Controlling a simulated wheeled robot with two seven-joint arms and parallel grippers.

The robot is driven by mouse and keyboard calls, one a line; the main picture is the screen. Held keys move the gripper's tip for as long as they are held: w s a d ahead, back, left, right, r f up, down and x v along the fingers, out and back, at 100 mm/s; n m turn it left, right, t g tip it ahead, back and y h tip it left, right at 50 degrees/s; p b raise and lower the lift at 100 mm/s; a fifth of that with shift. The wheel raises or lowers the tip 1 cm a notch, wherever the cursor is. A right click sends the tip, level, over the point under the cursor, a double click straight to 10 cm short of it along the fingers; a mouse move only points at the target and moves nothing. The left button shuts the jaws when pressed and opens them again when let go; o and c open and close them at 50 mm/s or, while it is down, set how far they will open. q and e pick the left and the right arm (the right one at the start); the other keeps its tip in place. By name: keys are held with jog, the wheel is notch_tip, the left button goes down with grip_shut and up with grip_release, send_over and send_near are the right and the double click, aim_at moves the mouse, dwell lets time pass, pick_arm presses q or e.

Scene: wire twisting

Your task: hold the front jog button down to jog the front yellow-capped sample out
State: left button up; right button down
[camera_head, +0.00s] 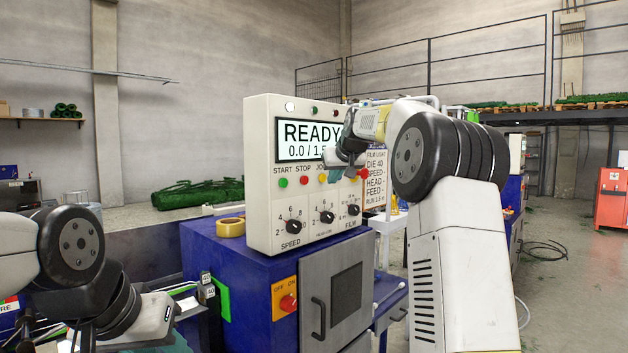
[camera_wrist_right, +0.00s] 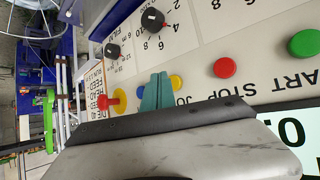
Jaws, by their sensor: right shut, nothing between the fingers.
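The white control panel (camera_head: 262,225) shows READY on its screen (camera_head: 305,140). Its button row has a green START button (camera_head: 283,182), a red STOP button (camera_head: 304,180) and a yellow button (camera_head: 322,179) under a label beginning "JO". My right gripper (camera_head: 334,173) is at the right part of this row. In the right wrist view its teal fingers (camera_wrist_right: 157,92) are shut and empty, overlapping the panel beside the yellow button (camera_wrist_right: 177,82); I cannot tell whether they touch it. My left gripper (camera_head: 165,338) is low at the left, mostly cut off. I cannot make out a yellow-capped sample.
A red knob on a yellow base (camera_wrist_right: 105,103) lies close beside the right fingers. Black dials (camera_head: 294,226) sit below the buttons. The panel stands on a blue cabinet (camera_head: 245,290) with a yellow tape roll (camera_head: 231,227). Floor at the right (camera_head: 560,285) is largely clear.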

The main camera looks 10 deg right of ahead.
jog(key=shift+w, duration=0.1)
jog(key=shift+w+a, duration=0.25)
jog(key=shift+w+a, duration=0.3)
dwell(3.2)
dwell(2.1)
jog(key=shift+s+d, duration=0.55)
jog(key=shift+s, duration=0.1)
jog(key=shift+s+d, duration=0.8)
jog(key=shift+s, duration=0.2)
jog(key=shift+s+d, duration=0.75)
jog(key=shift+s, duration=0.25)
